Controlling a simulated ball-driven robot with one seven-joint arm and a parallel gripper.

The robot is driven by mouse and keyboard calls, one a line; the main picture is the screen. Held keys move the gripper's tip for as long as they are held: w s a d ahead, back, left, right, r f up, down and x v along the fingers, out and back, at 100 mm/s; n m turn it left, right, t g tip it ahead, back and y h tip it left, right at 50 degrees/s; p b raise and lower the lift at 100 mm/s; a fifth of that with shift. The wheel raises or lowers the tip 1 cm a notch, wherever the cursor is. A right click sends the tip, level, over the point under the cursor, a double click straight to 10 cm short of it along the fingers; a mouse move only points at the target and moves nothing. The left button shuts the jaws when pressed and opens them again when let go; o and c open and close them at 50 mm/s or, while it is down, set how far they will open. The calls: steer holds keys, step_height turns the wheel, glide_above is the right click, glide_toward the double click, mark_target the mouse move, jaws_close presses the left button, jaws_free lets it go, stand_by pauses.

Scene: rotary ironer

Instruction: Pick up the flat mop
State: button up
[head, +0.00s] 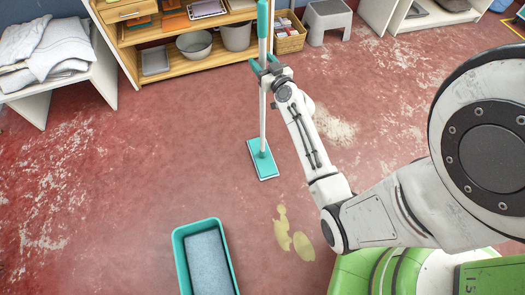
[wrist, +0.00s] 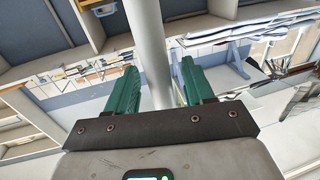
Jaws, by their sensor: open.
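The flat mop stands upright on the red floor, with its teal flat head (head: 262,162) down and its pale pole (head: 263,115) rising to a teal grip (head: 262,18). My gripper (head: 262,68) is at the upper part of the pole, just below the teal grip. In the wrist view, the grey-white pole (wrist: 148,40) runs between the two green fingers of my gripper (wrist: 158,82), slightly tilted. The fingers are open, with a visible gap beside the pole on the left. I cannot tell whether the right finger touches it.
A teal tub (head: 178,240) with a grey pad stands at the front. Yellowish puddles (head: 292,238) lie right of it. A wooden shelf (head: 165,75) with basins is behind the mop, a grey stool (head: 328,18) at the back, and a white bench (head: 108,62) with folded cloths at left.

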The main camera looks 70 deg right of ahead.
jaws_close()
stand_by(0.5)
